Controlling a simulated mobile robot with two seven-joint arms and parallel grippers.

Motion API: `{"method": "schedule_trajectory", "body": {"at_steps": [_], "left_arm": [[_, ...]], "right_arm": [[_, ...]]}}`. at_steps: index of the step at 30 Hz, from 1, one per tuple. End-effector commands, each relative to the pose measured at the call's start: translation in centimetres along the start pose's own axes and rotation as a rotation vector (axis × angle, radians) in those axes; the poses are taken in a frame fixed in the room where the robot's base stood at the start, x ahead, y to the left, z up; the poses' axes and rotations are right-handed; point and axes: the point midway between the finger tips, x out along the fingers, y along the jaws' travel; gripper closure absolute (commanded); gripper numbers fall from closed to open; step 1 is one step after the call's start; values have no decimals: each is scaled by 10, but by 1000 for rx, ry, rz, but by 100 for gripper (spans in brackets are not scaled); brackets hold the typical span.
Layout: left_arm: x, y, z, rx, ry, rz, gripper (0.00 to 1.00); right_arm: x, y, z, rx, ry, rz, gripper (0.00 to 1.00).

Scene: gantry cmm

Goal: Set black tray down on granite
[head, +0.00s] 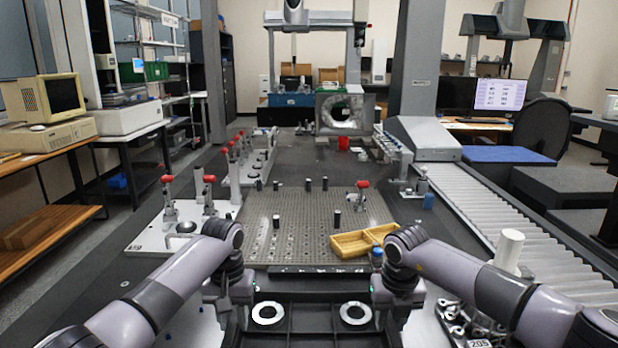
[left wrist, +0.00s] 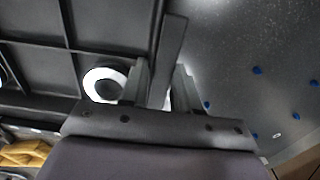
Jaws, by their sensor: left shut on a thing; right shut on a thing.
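The black tray (head: 312,318) is at the bottom middle of the head view, with two white rings in its compartments, the left ring (head: 267,313) and the right ring (head: 355,313). My left gripper (head: 238,312) is shut on the tray's left side wall. The left wrist view shows its fingers (left wrist: 160,88) on both sides of the black wall, with a ring inside the tray beside them. My right gripper (head: 386,310) is at the tray's right side and shut on it; its fingertips are hard to see. The dark speckled granite (head: 85,283) spreads around. I cannot tell the tray's height above it.
A perforated metal plate (head: 295,225) with dark pegs lies beyond the tray. A yellow divided box (head: 362,241) sits on its near right corner. A white plate with red-topped clamps (head: 180,225) stands left. A roller conveyor (head: 510,235) runs along the right. A bin of metal parts (head: 465,325) is at lower right.

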Motion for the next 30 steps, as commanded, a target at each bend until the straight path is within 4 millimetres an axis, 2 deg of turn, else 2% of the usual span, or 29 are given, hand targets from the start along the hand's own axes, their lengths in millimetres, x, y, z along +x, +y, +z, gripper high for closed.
{"method": "schedule_trajectory", "body": {"at_steps": [1,3,14,17,27,30], "left_arm": [[2,0,0,0,1,-1,66],[1,0,0,0,1,-1,44],[-3,0,0,0,2,0,44],[-14,0,-1,0,2,1,44],[-85,0,-1,0,5,0,44],[-101,0,-1,0,3,0,44]], "right_arm": [[2,0,0,1,-1,-1,66],[1,0,0,1,-1,-1,44],[1,0,0,0,0,0,44],[1,0,0,0,0,0,44],[1,0,0,0,0,0,44],[1,0,0,0,0,0,44]]}}
